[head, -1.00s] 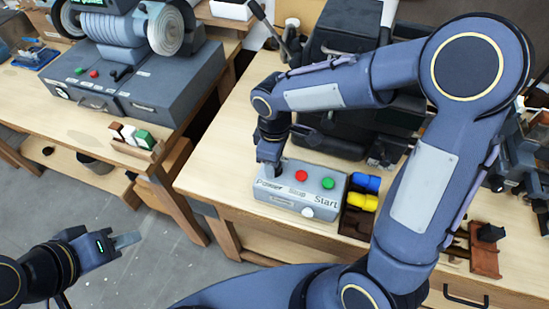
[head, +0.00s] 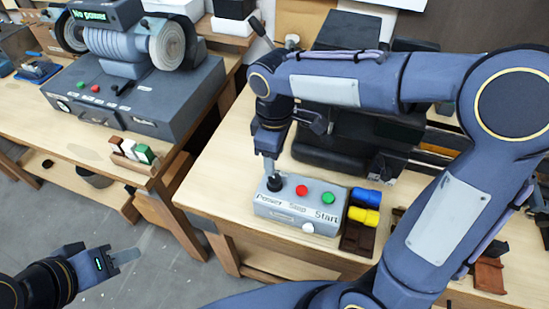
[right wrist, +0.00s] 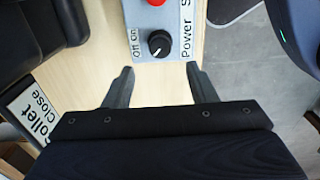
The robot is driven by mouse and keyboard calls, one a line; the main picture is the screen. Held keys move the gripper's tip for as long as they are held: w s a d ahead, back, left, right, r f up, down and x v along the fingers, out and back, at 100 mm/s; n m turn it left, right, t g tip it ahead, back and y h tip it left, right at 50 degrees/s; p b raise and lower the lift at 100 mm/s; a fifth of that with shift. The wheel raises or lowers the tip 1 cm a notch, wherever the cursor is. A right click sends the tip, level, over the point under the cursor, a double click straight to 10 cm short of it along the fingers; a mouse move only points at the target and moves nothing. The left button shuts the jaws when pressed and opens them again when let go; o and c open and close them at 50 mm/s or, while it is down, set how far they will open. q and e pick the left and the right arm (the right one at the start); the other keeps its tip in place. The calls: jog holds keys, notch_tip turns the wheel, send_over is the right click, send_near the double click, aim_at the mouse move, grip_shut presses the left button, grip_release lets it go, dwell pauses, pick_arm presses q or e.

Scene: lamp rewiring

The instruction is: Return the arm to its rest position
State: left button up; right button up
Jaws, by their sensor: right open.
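The grey control box (head: 287,210) sits near the front of the right bench, with a black Power knob (head: 274,183), a red button (head: 302,190) and a green button (head: 327,198). My right gripper (head: 270,168) points down just above the knob. In the right wrist view, its two fingers (right wrist: 160,82) are spread and empty, and the knob (right wrist: 158,43) shows ahead of them, clear of both. My left gripper (head: 125,257) is over the floor at the lower left, away from the benches. Its finger gap is not clear.
A bench grinder (head: 140,90) with a "No power" display stands on the left bench. Blue (head: 366,197) and yellow (head: 363,216) pieces lie beside the control box. A black machine (head: 345,145) stands behind my right gripper. Grey floor (head: 180,270) is open between the benches.

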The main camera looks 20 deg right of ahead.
dwell(0.4)
jog(key=s+d+m+t+y, duration=0.2)
jog(key=s+d+m, duration=0.2)
jog(key=s+m, duration=0.2)
jog(key=s+d+r+m+t+y, duration=0.1)
jog(key=s+d+m+t, duration=0.2)
jog(key=s, duration=0.7)
jog(key=d+m, duration=0.2)
jog(key=m, duration=0.2)
jog(key=shift+s+r+t+y, duration=0.2)
jog(key=shift+t+y, duration=0.1)
jog(key=shift+y, duration=0.1)
